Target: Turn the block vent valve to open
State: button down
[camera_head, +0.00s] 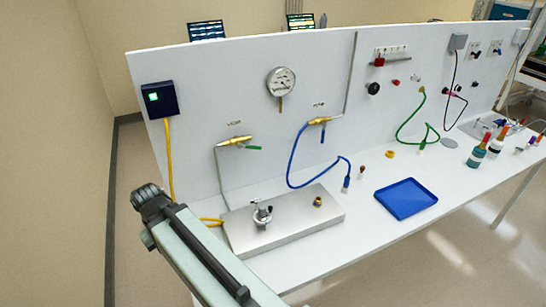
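Two brass valves are on the white upright panel. The left valve (236,141) has a green lever (252,148) pointing right, roughly along the valve body. A grey tube runs from it down to the flat metal block (310,222) on the bench. The right valve (319,121) has a blue lever (322,137) pointing down. Small labels above both valves are too small to read surely. The block carries a metal fitting (262,215) and a small brass piece (318,202). My arm rises from the bottom edge at lower left; I see no gripper fingers.
A blue hose (292,169) loops from the right valve to the bench. A gauge (281,82) hangs between the valves. A black box with a green light (159,99) and yellow cable is at left. A blue tray (405,198) and bottles (478,155) stand to the right.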

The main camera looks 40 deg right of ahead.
aim_at(240, 146)
jog(key=z, duration=0.1)
jog(key=k, duration=1.15)
jog(key=u, duration=0.55)
jog(key=i, duration=1.05)
